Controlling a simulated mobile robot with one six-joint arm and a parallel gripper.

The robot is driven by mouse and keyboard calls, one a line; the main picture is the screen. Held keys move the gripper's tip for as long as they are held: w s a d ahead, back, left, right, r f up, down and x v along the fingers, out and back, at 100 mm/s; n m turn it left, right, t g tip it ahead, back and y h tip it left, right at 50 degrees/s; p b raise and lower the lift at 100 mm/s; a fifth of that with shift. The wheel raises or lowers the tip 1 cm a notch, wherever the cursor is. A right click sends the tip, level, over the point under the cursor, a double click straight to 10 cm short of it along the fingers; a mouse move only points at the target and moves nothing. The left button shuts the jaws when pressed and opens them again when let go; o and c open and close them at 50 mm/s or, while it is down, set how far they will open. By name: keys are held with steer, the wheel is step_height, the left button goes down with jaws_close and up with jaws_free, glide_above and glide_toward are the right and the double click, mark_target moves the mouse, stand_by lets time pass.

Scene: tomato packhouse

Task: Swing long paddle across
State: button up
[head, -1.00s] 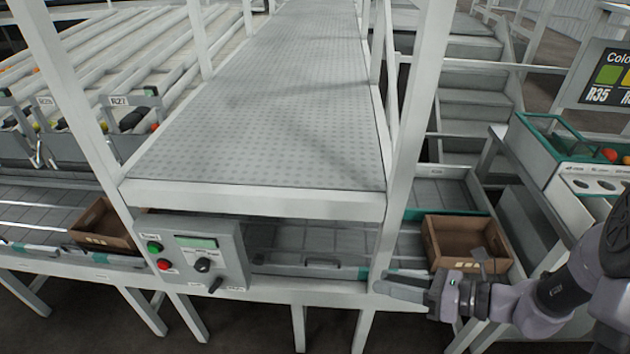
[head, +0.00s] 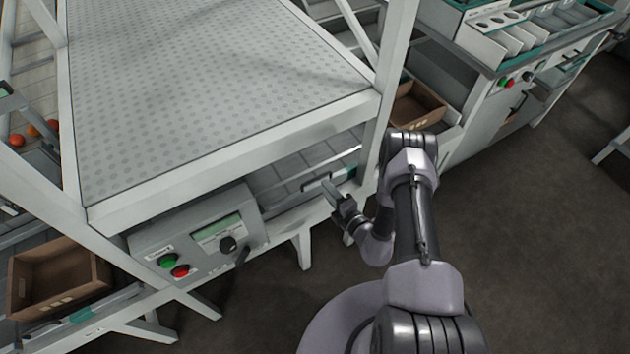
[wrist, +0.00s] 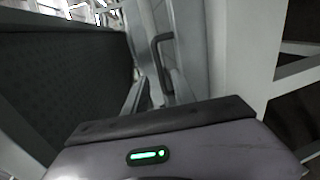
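A long grey bar (head: 290,208), which looks like the long paddle, lies along the front edge of the belt under the platform. A teal piece (head: 347,175) sits near its right end. In the wrist view a dark bent handle (wrist: 163,62) stands on a grey surface ahead of my gripper. My gripper (head: 333,192) is in front of the bar, close to its right part; I cannot tell whether it touches. I see nothing held.
A control box (head: 200,240) with green and red buttons and a knob hangs to the left. A white post (head: 385,130) stands just right of my gripper, and the platform (head: 210,75) overhangs the belt. Brown crates sit at left (head: 55,262) and right (head: 425,98). Floor is clear at right.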

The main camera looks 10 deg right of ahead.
mark_target(317, 178)
steer(key=b+x, duration=0.1)
steer(key=x, duration=0.6)
steer(key=shift+w+a+b, duration=0.1)
steer(key=shift+a+b, duration=0.05)
steer(key=shift+b, duration=0.25)
jaws_close()
stand_by(0.8)
